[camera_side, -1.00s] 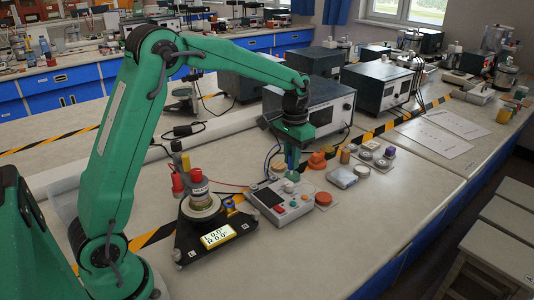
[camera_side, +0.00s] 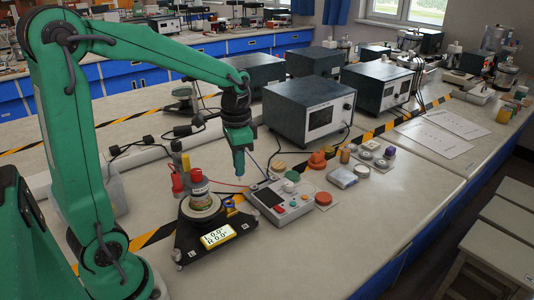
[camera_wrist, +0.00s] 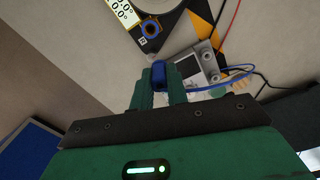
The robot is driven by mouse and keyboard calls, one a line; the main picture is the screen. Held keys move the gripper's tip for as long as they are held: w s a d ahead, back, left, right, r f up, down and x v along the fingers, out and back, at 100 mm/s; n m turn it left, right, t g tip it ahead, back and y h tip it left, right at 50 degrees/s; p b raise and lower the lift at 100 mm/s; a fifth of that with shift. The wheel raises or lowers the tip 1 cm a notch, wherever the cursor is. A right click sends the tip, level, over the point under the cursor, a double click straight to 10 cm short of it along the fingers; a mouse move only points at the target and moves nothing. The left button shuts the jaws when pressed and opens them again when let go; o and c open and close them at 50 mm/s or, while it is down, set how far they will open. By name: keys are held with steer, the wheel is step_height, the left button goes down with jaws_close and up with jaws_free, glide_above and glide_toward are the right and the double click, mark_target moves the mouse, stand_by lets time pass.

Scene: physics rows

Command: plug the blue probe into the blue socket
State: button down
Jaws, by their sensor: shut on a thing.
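My gripper (camera_side: 238,148) is shut on the blue probe (camera_side: 239,164). It holds the probe point-down above the bench, between the black base (camera_side: 186,240) and the grey meter box (camera_side: 292,210). In the wrist view the probe's blue body (camera_wrist: 158,71) shows between my gripper's fingertips (camera_wrist: 160,84). A blue lead runs off to the right there. The blue socket (camera_wrist: 149,28) is a blue ring on the corner of the black base, ahead of the probe and apart from it. In the side view the blue socket (camera_side: 229,206) sits below and slightly left of the probe.
An orange knob (camera_side: 317,160) and several small parts lie to the right. The bench front is clear.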

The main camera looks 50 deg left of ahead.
steer(key=shift+s+a+f+m, duration=0.1)
steer(key=shift+s+m, duration=0.4)
steer(key=shift+s, duration=1.3)
steer(key=shift+f, duration=0.15)
steer(key=shift+f, duration=1.9)
steer(key=shift+f, duration=1.6)
stand_by(0.8)
steer(key=c, duration=1.1)
jaws_free()
steer(key=shift+o, duration=0.2)
steer(key=shift+r, duration=0.15)
step_height(320, 180, up, 7)
